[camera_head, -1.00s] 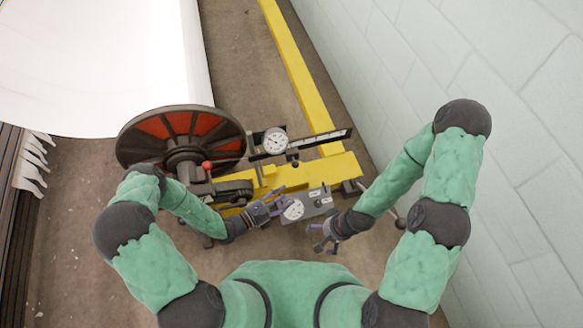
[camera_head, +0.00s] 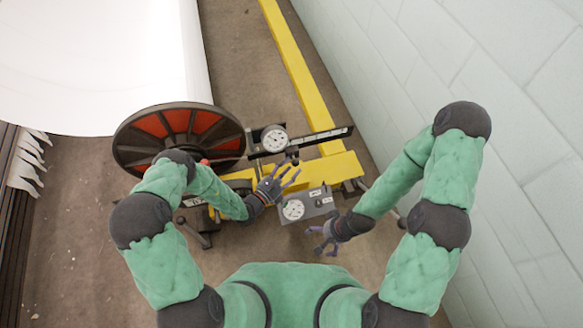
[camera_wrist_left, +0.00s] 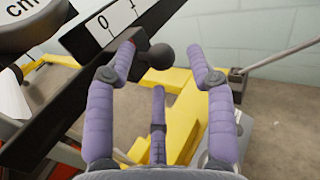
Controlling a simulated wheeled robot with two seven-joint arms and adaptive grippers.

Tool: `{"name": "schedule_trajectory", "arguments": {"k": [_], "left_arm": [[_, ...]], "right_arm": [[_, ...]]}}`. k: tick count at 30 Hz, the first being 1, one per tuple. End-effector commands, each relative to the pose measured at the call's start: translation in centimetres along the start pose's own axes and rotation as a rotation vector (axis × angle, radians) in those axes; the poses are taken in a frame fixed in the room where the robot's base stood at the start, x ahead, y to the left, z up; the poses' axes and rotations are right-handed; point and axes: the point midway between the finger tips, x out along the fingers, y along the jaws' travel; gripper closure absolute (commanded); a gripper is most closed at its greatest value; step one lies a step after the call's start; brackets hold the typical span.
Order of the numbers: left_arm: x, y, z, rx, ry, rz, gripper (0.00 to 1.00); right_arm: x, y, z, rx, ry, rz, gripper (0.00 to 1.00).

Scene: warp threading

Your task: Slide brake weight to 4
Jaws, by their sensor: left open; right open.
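The scale beam (camera_head: 325,137) runs dark and tilted across the head view; in the left wrist view its white strip (camera_wrist_left: 117,20) shows 0 and 1. A round dial (camera_head: 274,138) sits near its left end. A black ball knob (camera_wrist_left: 160,56), seemingly the brake weight's handle, sticks out below the beam near 0. My left gripper (camera_head: 287,172) is open just below the beam. In the left wrist view its fingertips (camera_wrist_left: 161,54) appear on either side of the knob, with no clear contact. My right gripper (camera_head: 323,244) is open and empty, lower right of the gauge box.
A grey box (camera_head: 322,205) with a white gauge sits below the yellow frame (camera_head: 332,168). A large red and black wheel (camera_head: 180,140) stands left of the beam, before a white roll (camera_head: 100,65). A pale wall (camera_head: 480,90) bounds the right side.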

Motion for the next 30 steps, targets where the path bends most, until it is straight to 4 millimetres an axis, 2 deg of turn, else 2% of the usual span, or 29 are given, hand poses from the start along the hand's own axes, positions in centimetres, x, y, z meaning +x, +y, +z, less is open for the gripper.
{"name": "schedule_trajectory", "arguments": {"k": [6, 14, 15, 18, 21, 26, 30], "left_arm": [[1.4, 0.0, 0.0, -0.001, 0.000, 0.000, 0.46], [1.6, 0.0, 0.0, -0.001, 0.001, 0.000, 0.46], [1.5, 0.0, 0.0, -0.001, 0.001, 0.000, 0.48], [1.5, 0.0, 0.0, -0.001, 0.001, 0.000, 0.77], [1.5, 0.0, 0.0, -0.001, 0.001, 0.000, 1.00], [1.5, 0.0, 0.0, 0.000, 0.001, 0.001, 1.00], [1.5, -0.9, 0.0, -0.001, 0.001, -0.001, 1.00]], "right_arm": [[0.5, 0.2, 0.0, 0.000, 0.000, 0.000, 0.00], [0.4, 0.2, 0.0, 0.000, 0.000, 0.000, 0.00], [0.4, 0.2, 0.0, 0.000, 0.000, 0.000, 0.00], [0.4, 0.2, 0.0, 0.000, 0.000, 0.000, 0.00], [0.4, 0.2, 0.0, 0.000, 0.000, 0.000, 0.00], [0.4, 0.1, 0.0, 0.000, 0.000, 0.000, 0.00], [0.0, 0.0, 0.0, 0.000, 0.000, 0.000, 0.00]]}}
